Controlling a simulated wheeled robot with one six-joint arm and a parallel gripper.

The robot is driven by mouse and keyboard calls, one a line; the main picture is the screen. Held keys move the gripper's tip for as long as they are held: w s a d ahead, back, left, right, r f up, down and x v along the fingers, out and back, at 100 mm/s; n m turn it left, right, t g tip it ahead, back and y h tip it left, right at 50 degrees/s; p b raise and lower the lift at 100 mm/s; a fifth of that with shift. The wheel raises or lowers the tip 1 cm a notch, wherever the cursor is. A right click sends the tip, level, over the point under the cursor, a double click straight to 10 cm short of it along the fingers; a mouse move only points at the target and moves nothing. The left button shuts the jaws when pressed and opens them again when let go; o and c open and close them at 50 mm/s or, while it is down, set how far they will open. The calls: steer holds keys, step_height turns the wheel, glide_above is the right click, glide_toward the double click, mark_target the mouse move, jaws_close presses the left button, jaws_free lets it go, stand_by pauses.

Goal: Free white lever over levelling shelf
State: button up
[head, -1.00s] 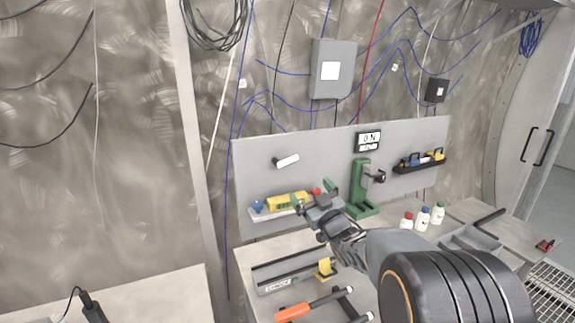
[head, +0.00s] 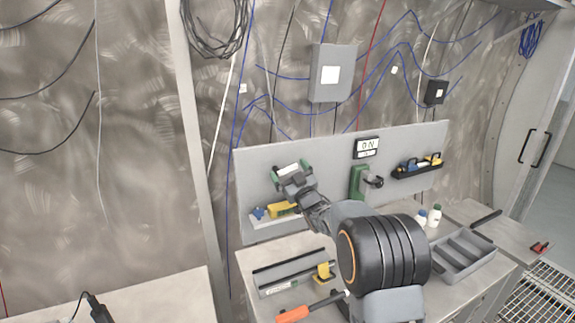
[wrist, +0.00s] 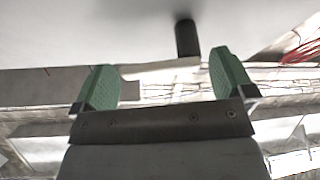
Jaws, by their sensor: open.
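The white lever (head: 291,166) is on the grey back panel, above the levelling shelf (head: 266,221). My gripper (head: 291,170) is open in front of it, its green fingers to the left and right of the lever's visible part. Whether the fingers touch the lever cannot be told. The shelf carries a blue item (head: 258,212) and a yellow tool (head: 283,209), partly covered by my arm. In the wrist view my green fingers (wrist: 163,85) stand wide apart with nothing clearly held. A dark round peg (wrist: 187,38) shows beyond them against a pale surface.
A green stand (head: 358,181) with a small display (head: 366,147) above it is right of my gripper. A black rack (head: 417,171) hangs further right. The bench below holds a grey tray (head: 463,256), bottles (head: 434,216) and an orange-handled tool (head: 292,313).

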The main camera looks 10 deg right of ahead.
steer(key=shift+w+a+r, duration=0.2)
steer(key=shift+w+r, duration=0.05)
steer(key=shift+w, duration=0.35)
steer(key=c, duration=0.8)
steer(key=f+m+h+b, duration=0.1)
steer(key=m+b, duration=0.1)
steer(key=b, duration=0.1)
steer(key=shift+t, duration=0.3)
steer(key=shift+m+h+b, duration=0.5)
steer(key=shift+m+b, duration=0.6)
steer(key=shift+d+r+m, duration=0.1)
steer(key=shift+m, duration=0.2)
